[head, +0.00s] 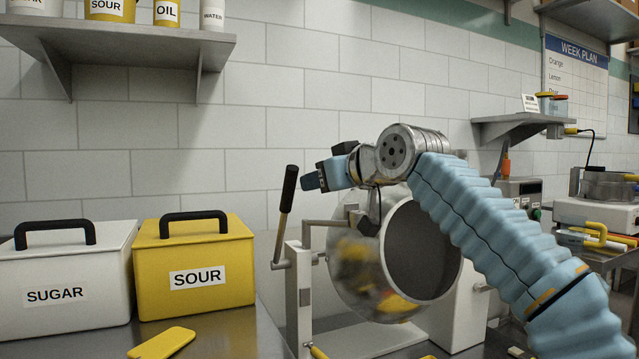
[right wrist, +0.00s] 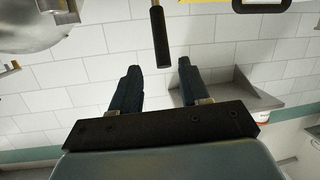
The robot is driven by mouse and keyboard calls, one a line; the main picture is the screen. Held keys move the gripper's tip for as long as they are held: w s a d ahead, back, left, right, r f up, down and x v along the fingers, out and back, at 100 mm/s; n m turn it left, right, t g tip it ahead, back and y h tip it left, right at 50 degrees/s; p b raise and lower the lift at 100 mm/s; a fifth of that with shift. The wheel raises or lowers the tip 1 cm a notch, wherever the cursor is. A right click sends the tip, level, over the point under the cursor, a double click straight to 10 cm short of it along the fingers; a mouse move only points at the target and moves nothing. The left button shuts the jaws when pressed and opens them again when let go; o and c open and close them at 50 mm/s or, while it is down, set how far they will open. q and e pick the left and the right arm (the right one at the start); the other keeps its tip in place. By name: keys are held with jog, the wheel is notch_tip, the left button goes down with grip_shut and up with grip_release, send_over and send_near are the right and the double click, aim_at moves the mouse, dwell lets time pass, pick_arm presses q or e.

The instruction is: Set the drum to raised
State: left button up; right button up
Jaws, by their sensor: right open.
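The shiny metal drum (head: 372,292) sits in a white stand with its open mouth facing right and toward me. It also shows at the top left of the right wrist view (right wrist: 30,28). A lever with a black grip (head: 289,190) stands at the drum's left side, tilted slightly right at its top. My right gripper (head: 314,181) is open and empty, just right of the black grip in the head view. In the right wrist view the black grip (right wrist: 160,38) lies ahead, in line with the gap between my fingertips (right wrist: 158,67). My left gripper is out of view.
A white SUGAR box (head: 60,270) and a yellow SOUR box (head: 196,255) stand left of the drum. A yellow flat piece (head: 162,343) lies on the counter before them. A wall shelf (head: 130,42) is at upper left. My right arm crosses in front of the drum's right side.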

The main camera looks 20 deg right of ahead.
jog(key=d+f+n+h, duration=0.1)
jog(key=f+h, duration=0.1)
jog(key=f, duration=0.1)
jog(key=d+f+n+g+h+b, duration=0.1)
jog(key=f+n+h, duration=0.1)
jog(key=f, duration=0.2)
jog(key=w+d+f+n+g+h, duration=0.1)
jog(key=d+f+n+h, duration=0.1)
jog(key=f, duration=0.1)
jog(key=shift+w+f, duration=0.1)
jog(key=shift+f, duration=0.1)
grip_shut()
jog(key=n+t+h+b, duration=0.1)
jog(key=n+t+b, duration=0.2)
jog(key=n+t, duration=1.4)
send_near(289, 202)
jog(key=r+n+g+p, duration=0.1)
jog(key=r+n+g, duration=0.1)
jog(key=r+n+g+p, duration=0.2)
jog(key=n, duration=0.1)
jog(key=w+r+n+g+p, duration=0.1)
jog(key=r+n+g, duration=0.1)
jog(key=r+g, duration=0.1)
jog(key=shift+a, duration=0.1)
jog(key=shift+w+r+p, duration=0.2)
jog(key=shift+w+p, duration=0.1)
jog(key=shift+w, duration=0.15)
